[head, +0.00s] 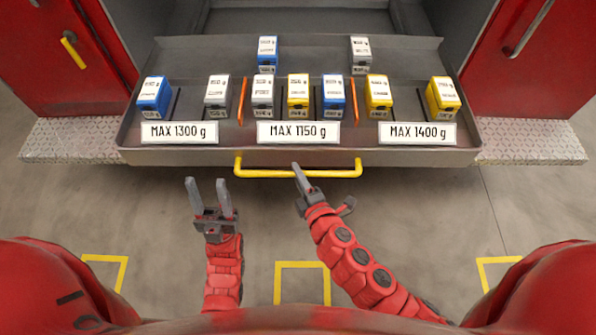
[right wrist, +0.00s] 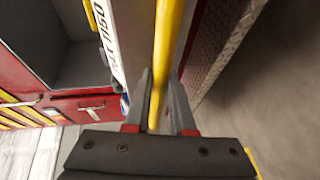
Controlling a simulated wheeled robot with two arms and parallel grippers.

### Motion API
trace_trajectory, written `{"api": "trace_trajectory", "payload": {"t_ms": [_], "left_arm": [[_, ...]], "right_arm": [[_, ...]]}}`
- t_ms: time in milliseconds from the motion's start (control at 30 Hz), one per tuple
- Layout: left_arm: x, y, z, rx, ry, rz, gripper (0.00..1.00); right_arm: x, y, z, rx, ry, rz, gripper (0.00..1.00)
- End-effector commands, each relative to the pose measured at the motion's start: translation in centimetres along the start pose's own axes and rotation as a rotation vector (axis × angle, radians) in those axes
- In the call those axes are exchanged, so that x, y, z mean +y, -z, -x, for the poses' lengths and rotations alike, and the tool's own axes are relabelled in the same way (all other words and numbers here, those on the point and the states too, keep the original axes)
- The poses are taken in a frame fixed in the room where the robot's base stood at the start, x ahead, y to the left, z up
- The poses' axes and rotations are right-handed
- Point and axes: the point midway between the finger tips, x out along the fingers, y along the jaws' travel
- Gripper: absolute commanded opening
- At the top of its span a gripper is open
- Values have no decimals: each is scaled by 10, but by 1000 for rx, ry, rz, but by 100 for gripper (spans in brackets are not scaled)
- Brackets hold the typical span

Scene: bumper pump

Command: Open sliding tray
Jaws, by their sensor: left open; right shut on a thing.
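The grey sliding tray (head: 400,157) extends out from the red cabinet, with a yellow bar handle (head: 258,173) along its front edge. My right gripper (head: 299,172) is at the middle of this handle. In the right wrist view the yellow handle (right wrist: 168,40) runs between the two fingers of my right gripper (right wrist: 160,98), which is shut on it. My left gripper (head: 208,188) is open and empty, left of the handle and apart from the tray front.
Several blue, grey and yellow boxes (head: 298,92) stand on the tray behind labels reading MAX 1300 g (head: 180,133), MAX 1150 g (head: 298,133) and MAX 1400 g (head: 417,133). Metal tread ledges (head: 70,140) flank the tray. The floor in front has yellow markings (head: 302,265).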

Motion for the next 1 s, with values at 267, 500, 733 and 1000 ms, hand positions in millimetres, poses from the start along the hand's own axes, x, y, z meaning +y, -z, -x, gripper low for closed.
{"api": "trace_trajectory", "payload": {"t_ms": [267,500,733,1000], "left_arm": [[0,0,0,0,0,0,50],[0,0,0,0,0,0,50],[0,0,1,0,0,0,50],[0,-1,8,0,0,0,50]], "right_arm": [[-3,-1,0,-2,5,-2,33],[-1,-1,0,-1,2,-1,52],[-1,-1,3,-2,1,0,52],[-2,-1,47,-2,1,-1,52]]}}
